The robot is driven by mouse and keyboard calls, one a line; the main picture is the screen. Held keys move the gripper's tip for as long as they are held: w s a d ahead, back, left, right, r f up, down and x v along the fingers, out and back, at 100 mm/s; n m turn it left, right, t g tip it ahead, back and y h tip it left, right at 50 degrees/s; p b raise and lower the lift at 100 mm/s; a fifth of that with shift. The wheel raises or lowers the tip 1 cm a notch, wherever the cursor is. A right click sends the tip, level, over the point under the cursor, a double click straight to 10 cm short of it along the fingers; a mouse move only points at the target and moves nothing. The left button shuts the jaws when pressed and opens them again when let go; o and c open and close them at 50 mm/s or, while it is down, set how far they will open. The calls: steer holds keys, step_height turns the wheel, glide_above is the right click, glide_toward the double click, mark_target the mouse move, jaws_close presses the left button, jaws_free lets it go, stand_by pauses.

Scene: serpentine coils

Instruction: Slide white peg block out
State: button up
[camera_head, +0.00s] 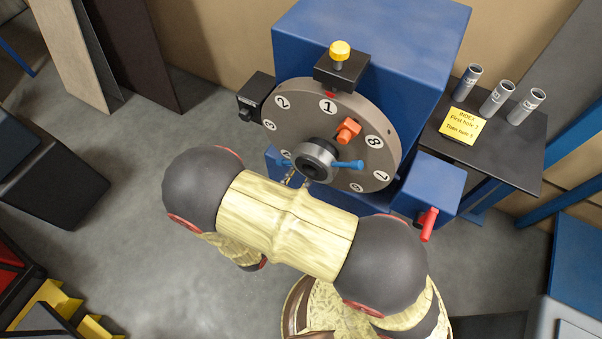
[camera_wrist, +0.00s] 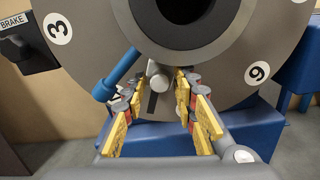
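The white peg block (camera_wrist: 158,76) shows in the wrist view as a pale grey-white knob with a rounded end, just below the dark hub of the numbered disc. A dark slot runs down from it. My gripper (camera_wrist: 160,92) is open, with its yellow-padded fingers on either side of the white block and small gaps visible. Whether either finger touches it I cannot tell. In the head view my gripper (camera_head: 297,180) is at the lower left of the hub (camera_head: 316,161), and my arm hides the disc's lower edge and the white block.
The disc (camera_head: 380,155) stands on a blue housing (camera_head: 370,40). A blue peg (camera_wrist: 118,75) is close left of my fingers; an orange block (camera_head: 348,130) is above the hub. A black brake box (camera_head: 256,97) and a blue box with a red lever (camera_head: 428,222) flank the disc.

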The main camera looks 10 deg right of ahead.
steer(key=c, duration=0.6)
jaws_close()
